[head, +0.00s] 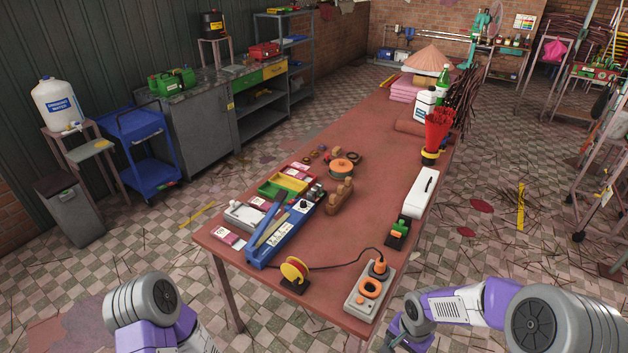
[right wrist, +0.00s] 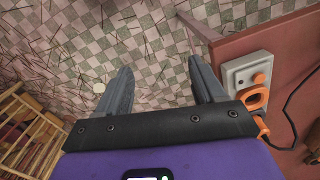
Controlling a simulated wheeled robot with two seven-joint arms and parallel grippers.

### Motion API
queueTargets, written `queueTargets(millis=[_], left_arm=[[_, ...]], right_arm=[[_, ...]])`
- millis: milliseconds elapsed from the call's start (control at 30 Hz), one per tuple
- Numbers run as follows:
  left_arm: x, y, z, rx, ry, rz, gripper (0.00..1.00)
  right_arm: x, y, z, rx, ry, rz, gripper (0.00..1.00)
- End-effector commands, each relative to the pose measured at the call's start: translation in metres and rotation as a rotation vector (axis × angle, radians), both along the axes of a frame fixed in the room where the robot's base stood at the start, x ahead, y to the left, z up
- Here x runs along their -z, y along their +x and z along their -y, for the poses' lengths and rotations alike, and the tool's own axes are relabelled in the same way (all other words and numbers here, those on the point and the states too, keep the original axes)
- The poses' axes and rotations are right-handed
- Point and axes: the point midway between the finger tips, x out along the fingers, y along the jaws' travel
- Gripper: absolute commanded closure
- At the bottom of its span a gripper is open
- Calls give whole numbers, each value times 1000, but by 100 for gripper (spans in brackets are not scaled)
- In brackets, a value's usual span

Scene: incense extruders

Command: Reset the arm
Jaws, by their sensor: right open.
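My right arm (head: 450,305) comes in at the lower right of the head view, off the table's near right corner. In the right wrist view my right gripper (right wrist: 162,88) is open and empty, with its two grey fingers apart over the checkered floor. The red-brown table (head: 385,155) stands in front of me, and its edge (right wrist: 268,42) lies to the right of the fingers. My left arm (head: 150,310) shows at the lower left of the head view. My left gripper is out of view.
A blue cart (head: 145,150) stands left. The table's middle is mostly clear.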

Motion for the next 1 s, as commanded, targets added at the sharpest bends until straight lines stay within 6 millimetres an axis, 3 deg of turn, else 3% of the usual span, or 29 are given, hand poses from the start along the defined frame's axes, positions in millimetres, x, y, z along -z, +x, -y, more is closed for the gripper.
queueTargets(millis=[33,367,600,767,1000], left_arm=[[8,1,0,-1,0,2,100],[37,1,0,-1,0,2,100],[67,2,0,-1,0,2,100],[76,2,0,-1,0,2,100],[77,2,0,-1,0,2,100]], right_arm=[[21,-5,-9,-32,28,-10,31],[119,-36,-67,-257,214,32,31],[206,-82,-109,-430,303,113,31],[232,-101,-118,-502,294,151,31],[235,-104,-119,-520,288,162,31]])
